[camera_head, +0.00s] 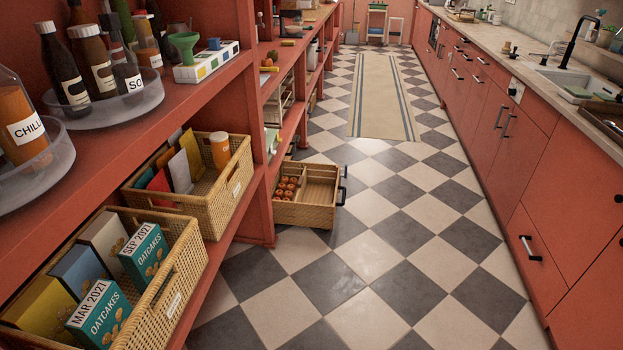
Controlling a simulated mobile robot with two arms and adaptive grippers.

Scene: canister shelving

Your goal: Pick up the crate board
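A pulled-out wicker crate or drawer (303,216) sits low by the left shelving, near the floor, with black handles (342,187) on its right side. Its left part holds several round orange-red items (287,188). Its right part looks mostly empty, with pale wooden slats or a board (320,184) inside. I cannot tell for certain which piece is the crate board. Neither of my grippers shows in the head view.
Red shelving (262,190) on the left holds bottles on round trays and wicker baskets (222,190) of boxes and packets. Red cabinets (545,170) with a counter and sink (567,80) line the right. The checkered floor (400,235) between is clear, with a runner rug (382,95) farther back.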

